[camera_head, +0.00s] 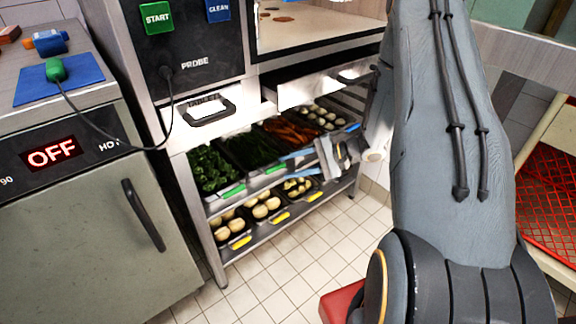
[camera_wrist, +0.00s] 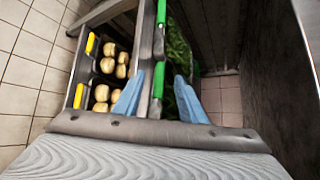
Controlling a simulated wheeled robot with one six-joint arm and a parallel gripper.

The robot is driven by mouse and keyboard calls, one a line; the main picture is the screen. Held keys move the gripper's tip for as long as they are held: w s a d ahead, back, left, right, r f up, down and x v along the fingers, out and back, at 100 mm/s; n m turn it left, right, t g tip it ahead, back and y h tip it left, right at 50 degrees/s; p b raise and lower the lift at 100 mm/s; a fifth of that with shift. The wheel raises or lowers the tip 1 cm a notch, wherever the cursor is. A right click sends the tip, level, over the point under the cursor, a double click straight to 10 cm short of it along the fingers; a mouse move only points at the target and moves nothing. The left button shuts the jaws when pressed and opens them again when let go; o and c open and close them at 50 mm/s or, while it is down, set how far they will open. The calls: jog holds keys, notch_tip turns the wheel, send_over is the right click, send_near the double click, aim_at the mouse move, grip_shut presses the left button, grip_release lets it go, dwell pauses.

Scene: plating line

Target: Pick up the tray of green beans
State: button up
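The tray of green beans (camera_head: 252,150) sits on the upper rack shelf in the head view, between a leafy green tray (camera_head: 211,170) and a carrot tray (camera_head: 290,131). Its front carries a green handle strip (camera_head: 275,168). My gripper (camera_head: 285,164) is in front of that strip, with its blue fingers pointing left. In the wrist view my gripper (camera_wrist: 160,76) is open, and a green strip (camera_wrist: 157,82) shows between the separated fingers. Green food (camera_wrist: 178,45) shows beyond it. I cannot tell whether a finger touches the strip.
A tray of pale round items (camera_head: 324,117) stands at the shelf's right end. Potato trays (camera_head: 232,224) with yellow handles fill the lower shelf. A white drawer (camera_head: 320,87) hangs open above the rack. An oven (camera_head: 90,215) stands left. The tiled floor (camera_head: 290,262) in front is clear.

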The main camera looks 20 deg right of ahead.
aim_at(271, 171)
jog(key=shift+a, duration=0.25)
jog(key=shift+w+a+f, duration=0.2)
jog(key=shift+w+a, duration=0.05)
jog(key=shift+a, duration=0.3)
jog(key=b+x, duration=0.1)
jog(key=x, duration=0.5)
jog(key=shift+w+a+f+b, duration=0.1)
jog(key=shift+a+f+b, duration=0.1)
jog(key=shift+b, duration=0.1)
grip_shut()
